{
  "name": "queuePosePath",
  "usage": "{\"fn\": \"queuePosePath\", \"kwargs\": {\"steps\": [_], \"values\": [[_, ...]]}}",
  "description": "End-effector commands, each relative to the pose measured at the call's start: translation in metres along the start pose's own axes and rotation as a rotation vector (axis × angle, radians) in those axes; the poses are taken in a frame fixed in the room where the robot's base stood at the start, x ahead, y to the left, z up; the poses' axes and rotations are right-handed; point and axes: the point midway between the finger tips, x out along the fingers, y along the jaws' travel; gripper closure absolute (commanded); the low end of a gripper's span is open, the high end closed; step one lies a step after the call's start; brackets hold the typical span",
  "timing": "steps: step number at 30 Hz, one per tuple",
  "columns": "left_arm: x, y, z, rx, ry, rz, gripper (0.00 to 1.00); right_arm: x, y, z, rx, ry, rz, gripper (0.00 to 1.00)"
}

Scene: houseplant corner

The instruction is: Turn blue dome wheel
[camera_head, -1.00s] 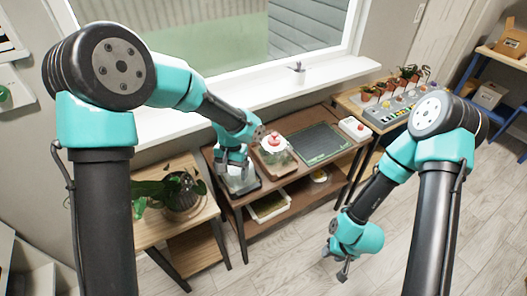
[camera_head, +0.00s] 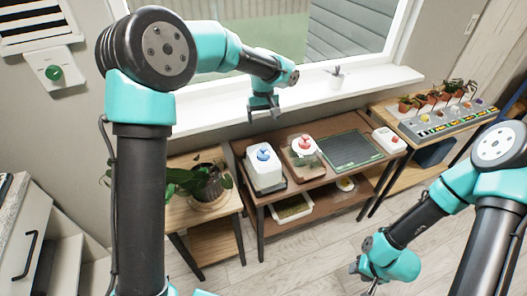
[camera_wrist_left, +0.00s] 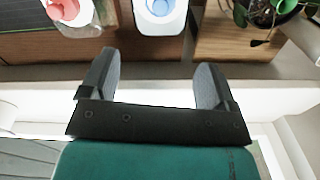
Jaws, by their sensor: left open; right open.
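The blue dome wheel (camera_head: 264,154) sits on top of a white box (camera_head: 265,176) at the left end of the brown table. In the left wrist view the blue wheel (camera_wrist_left: 159,6) shows at the top edge, partly cut off. My left gripper (camera_head: 264,116) is open and empty, above and behind the white box, near the window sill. In the left wrist view its two fingers (camera_wrist_left: 153,85) are spread with nothing between them. My right gripper (camera_head: 369,284) is open and low over the floor at the right, far from the wheel.
A red knob (camera_head: 305,143) on another white housing stands just right of the blue wheel. A dark green-edged mat (camera_head: 350,150) and a white box with a red button (camera_head: 389,139) lie further right. A potted plant (camera_head: 205,184) stands on the wooden stand at left.

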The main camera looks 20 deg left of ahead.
Motion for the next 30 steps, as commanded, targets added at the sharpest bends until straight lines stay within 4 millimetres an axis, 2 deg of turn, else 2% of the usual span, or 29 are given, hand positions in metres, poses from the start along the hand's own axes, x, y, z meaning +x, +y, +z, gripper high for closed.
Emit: {"fn": "queuePosePath", "kwargs": {"steps": [5, 24, 30], "values": [[0.023, 0.000, 0.001, 0.002, -0.003, -0.001, 0.18, 0.000, 0.000, 0.000, 0.000, 0.000, 0.000, 0.57], [0.132, 0.000, 0.001, 0.001, -0.003, -0.001, 0.18, 0.000, 0.000, 0.000, 0.000, 0.000, 0.000, 0.57], [0.158, 0.000, 0.001, 0.001, -0.002, 0.000, 0.18, 0.000, 0.000, 0.000, 0.000, 0.000, 0.000, 0.57]]}}
